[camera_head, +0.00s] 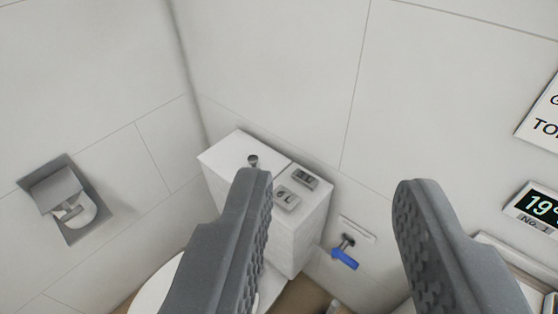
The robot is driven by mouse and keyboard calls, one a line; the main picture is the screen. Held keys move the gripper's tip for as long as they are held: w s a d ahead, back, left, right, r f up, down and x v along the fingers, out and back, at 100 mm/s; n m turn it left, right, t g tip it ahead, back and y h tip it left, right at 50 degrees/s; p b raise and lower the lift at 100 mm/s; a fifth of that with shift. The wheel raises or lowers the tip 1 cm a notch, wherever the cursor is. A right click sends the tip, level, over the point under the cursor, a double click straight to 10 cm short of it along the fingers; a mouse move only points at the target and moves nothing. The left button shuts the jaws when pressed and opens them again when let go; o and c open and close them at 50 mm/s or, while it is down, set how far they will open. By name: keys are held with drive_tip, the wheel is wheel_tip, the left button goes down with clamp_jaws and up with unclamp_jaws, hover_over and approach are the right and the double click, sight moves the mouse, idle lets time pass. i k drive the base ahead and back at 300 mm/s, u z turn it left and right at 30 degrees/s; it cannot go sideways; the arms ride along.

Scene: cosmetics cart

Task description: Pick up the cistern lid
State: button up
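The cistern lid (233,159) is the white top of the cistern (302,230), which stands in the corner against the tiled walls. A small dark round knob (253,160) stands on the lid's left part. Two grey flush plates, one marked 6L (286,199), lie on the right part past a seam. My gripper (332,188) is open and empty, its two grey fingers wide apart in the foreground. The left finger overlaps the cistern's front in the picture and hides part of it.
A blue-handled valve (345,258) is on the wall right of the cistern. A toilet-roll holder (66,203) is set in the left wall. A white toilet seat (153,291) shows low at left. A digital display (541,208) and a sign (545,118) are at right.

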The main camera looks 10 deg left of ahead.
sight(238, 150)
drive_tip(key=z, duration=2.65)
drive_tip(key=k, duration=1.85)
drive_tip(key=u, duration=2.25)
drive_tip(key=i, duration=1)
drive_tip(key=u, duration=0.1)
